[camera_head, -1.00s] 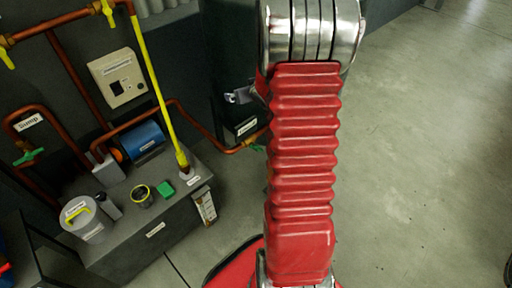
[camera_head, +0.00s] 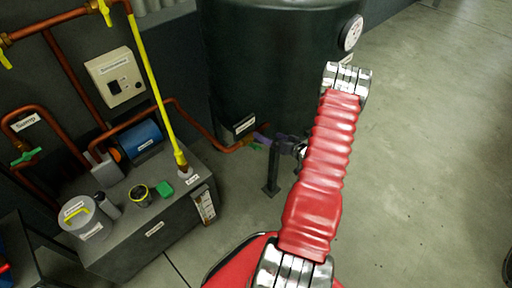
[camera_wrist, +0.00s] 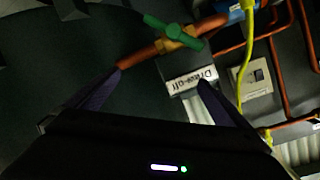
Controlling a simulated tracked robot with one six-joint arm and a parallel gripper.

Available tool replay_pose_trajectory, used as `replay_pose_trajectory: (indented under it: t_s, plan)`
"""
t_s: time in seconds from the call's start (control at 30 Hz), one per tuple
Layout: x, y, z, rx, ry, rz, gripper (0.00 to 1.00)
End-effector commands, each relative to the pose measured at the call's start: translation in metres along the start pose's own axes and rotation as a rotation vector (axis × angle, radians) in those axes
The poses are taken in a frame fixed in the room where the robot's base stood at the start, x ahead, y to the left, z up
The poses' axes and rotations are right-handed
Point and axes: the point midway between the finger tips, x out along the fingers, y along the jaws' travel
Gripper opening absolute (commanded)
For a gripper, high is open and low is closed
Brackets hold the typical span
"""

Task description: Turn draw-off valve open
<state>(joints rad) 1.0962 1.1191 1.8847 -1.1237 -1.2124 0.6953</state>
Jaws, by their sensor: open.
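The draw-off valve has a green handle (camera_wrist: 175,31) on a brass body on a copper pipe, at the top of the wrist view. The handle lies crosswise to the pipe. The label "Draw-off" (camera_wrist: 192,79) is on a dark block beside it; the label also shows in the head view (camera_head: 245,125) at the foot of the tank. My gripper (camera_wrist: 160,76) is open, with its two purple fingers apart and nothing between them gripped. In the head view my gripper (camera_head: 262,140) is close to the valve and hides most of its handle.
A large dark tank (camera_head: 270,60) with a gauge (camera_head: 351,33) stands behind my gripper. A grey box (camera_head: 150,228) with a blue motor (camera_head: 142,139) and a yellow pipe (camera_head: 152,90) is on the left. The floor on the right is clear.

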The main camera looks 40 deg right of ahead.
Motion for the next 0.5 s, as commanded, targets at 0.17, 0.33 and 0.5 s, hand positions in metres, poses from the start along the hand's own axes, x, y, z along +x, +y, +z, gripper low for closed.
replay_pose_trajectory:
  t_s: [0.17, 0.33, 0.5]
  plan:
    - [-0.024, 0.015, 0.043, 0.124, 0.061, -0.08, 1.0]
    - [-0.049, 0.019, 0.077, 0.239, 0.13, -0.161, 1.0]
    - [-0.065, 0.018, 0.096, 0.313, 0.179, -0.216, 1.0]
